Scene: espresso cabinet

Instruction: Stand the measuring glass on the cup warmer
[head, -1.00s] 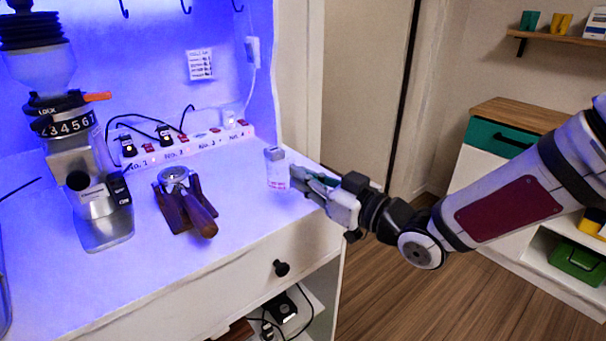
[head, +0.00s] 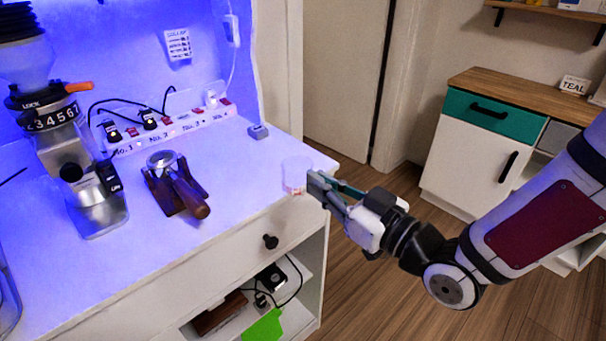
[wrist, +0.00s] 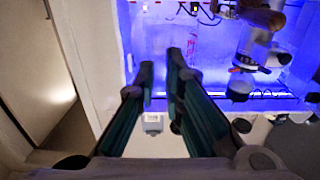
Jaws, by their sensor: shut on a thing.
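The measuring glass (head: 297,172) is a small clear tumbler with reddish marks near its base. It is upright at the right front of the white cabinet top in the head view. My gripper (head: 318,186) reaches it from the right and is shut on its side. I cannot tell whether its base touches the top. In the wrist view my fingers (wrist: 162,75) point up the picture; the glass is hard to make out there, with faint red marks beyond the tips. I cannot pick out the cup warmer for certain.
A portafilter (head: 185,188) rests on a wooden stand, with a grinder (head: 80,175) to its left. A power strip (head: 170,130) and a small grey block (head: 258,131) are behind. Below, an open shelf holds a dark corded device (head: 270,277) and a green item (head: 263,326).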

